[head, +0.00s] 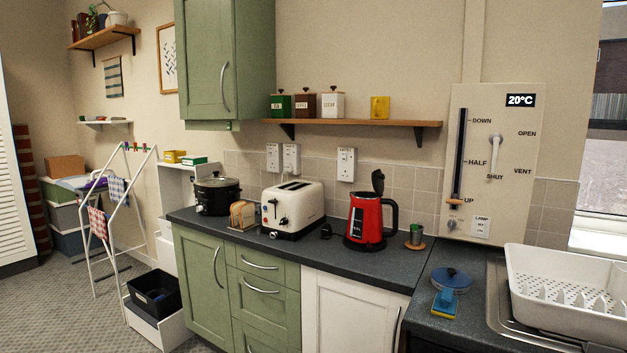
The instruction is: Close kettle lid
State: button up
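A red kettle (367,221) with a black handle and black base stands upright on the dark worktop, right of the toaster. Its black lid (378,182) is raised and stands nearly upright above the top of the kettle. The handle is on the right side. My gripper is not in view.
A cream toaster (292,210) and a bread rack (243,215) stand left of the kettle. A wooden shelf (350,123) with canisters hangs above. A white dish rack (565,300) is at right.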

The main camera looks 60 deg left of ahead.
aim_at(378, 178)
jog(key=u, duration=1.4)
jog(key=i+l, duration=0.1)
jog(key=i+u, duration=0.05)
